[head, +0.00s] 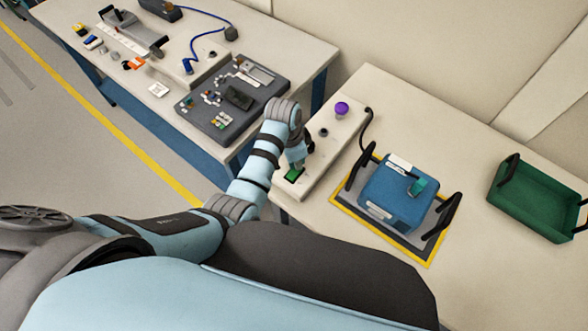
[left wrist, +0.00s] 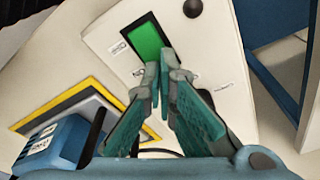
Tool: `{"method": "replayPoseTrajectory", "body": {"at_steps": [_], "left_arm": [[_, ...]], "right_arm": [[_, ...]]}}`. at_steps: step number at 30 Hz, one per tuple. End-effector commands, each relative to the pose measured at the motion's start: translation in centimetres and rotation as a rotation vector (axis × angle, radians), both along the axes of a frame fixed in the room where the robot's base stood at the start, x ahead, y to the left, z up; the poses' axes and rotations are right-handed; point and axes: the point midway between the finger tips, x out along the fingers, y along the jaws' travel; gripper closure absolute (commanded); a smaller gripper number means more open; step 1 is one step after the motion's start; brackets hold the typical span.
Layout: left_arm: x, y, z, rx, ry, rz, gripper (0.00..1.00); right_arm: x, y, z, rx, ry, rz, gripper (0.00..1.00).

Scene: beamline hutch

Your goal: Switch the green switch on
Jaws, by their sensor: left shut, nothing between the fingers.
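The green switch (head: 293,175) is a rectangular rocker in a dark frame at the near end of a long pale control box (head: 327,160). In the left wrist view the green switch (left wrist: 143,40) shows bright green, with small labels beside it. My left gripper (head: 297,163) is shut and empty, pointing down right at the switch. In the left wrist view its fingertips (left wrist: 160,62) are together at the lower end of the switch and cover part of that end. Whether they touch it I cannot tell. My right gripper is not in view.
The box also carries a purple button (head: 342,108) and a black knob (head: 323,132). A blue case (head: 398,193) stands on a yellow-edged mat between black handles. A green tray (head: 538,198) is at the right. Another table holds a dark grey panel (head: 215,125).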

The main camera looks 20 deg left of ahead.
Motion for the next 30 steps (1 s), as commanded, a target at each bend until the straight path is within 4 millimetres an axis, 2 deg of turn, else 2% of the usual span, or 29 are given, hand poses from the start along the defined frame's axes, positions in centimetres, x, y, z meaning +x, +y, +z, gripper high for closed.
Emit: {"method": "replayPoseTrajectory", "body": {"at_steps": [15,22,30], "left_arm": [[-0.1,0.0,-0.6,0.000,0.003,0.000,1.00],[-0.1,0.0,2.2,0.000,0.003,0.000,1.00],[0.1,0.0,4.9,-0.001,-0.002,0.000,1.00]], "right_arm": [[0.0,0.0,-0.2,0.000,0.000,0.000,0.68],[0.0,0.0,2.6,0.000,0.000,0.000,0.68],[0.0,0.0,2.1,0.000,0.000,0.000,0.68]]}}
